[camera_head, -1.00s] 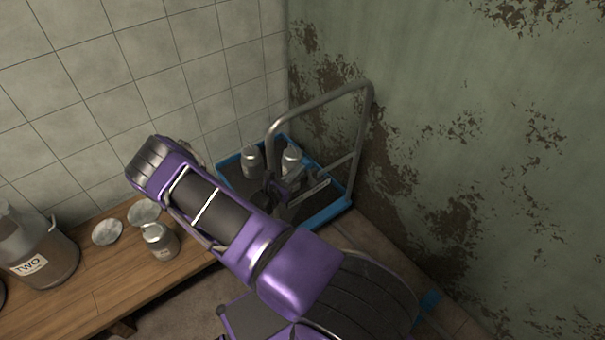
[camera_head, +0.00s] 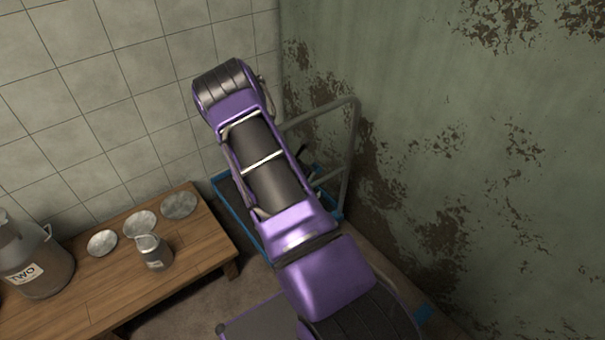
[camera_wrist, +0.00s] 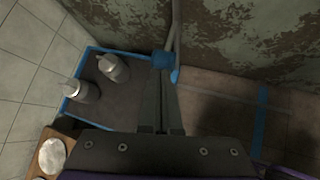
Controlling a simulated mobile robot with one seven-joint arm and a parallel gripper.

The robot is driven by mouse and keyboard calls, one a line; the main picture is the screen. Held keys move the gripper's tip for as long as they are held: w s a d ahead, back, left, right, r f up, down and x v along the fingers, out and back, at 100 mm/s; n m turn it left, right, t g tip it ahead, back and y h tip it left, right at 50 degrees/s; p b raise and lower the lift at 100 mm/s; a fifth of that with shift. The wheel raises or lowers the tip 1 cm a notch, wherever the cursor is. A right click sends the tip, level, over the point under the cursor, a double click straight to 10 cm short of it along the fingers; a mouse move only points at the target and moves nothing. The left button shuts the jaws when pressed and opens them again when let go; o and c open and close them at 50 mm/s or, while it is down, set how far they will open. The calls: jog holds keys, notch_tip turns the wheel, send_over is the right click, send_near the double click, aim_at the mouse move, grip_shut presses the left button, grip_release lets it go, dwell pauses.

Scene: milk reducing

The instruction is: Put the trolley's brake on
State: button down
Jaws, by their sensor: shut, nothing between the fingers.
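The trolley has a blue-edged deck (camera_head: 232,205) and a grey tubular handle (camera_head: 352,130), standing in the corner by the walls. My arm covers much of it in the head view. In the wrist view its blue rim (camera_wrist: 72,92) runs along the left, and the handle post (camera_wrist: 176,28) rises at the top. My gripper (camera_wrist: 163,76) is shut and empty, its tips close to the blue corner piece (camera_wrist: 163,59) at the foot of the post. I cannot tell whether they touch. I cannot make out the brake for certain.
Two metal cans (camera_wrist: 84,91) (camera_wrist: 112,68) stand on the trolley deck. A wooden bench (camera_head: 190,245) at left holds a small can (camera_head: 153,252), metal lids (camera_head: 102,243) and a large can marked TWO (camera_head: 35,262). Blue tape (camera_wrist: 259,122) marks the floor right of the trolley.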

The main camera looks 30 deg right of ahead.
jog(key=shift+w+d+f+y+b, duration=0.1)
jog(key=shift+d+f+y+b, duration=0.1)
jog(key=shift+d+y+b, duration=0.7)
jog(key=shift+d, duration=0.25)
jog(key=shift+d, duration=0.15)
jog(key=shift+r+p, duration=0.15)
jog(key=shift+p, duration=0.15)
jog(key=shift+r, duration=0.25)
jog(key=a+p+v, duration=0.1)
jog(key=p+v, duration=0.1)
jog(key=v, duration=1.1)
jog(key=shift+a, duration=0.2)
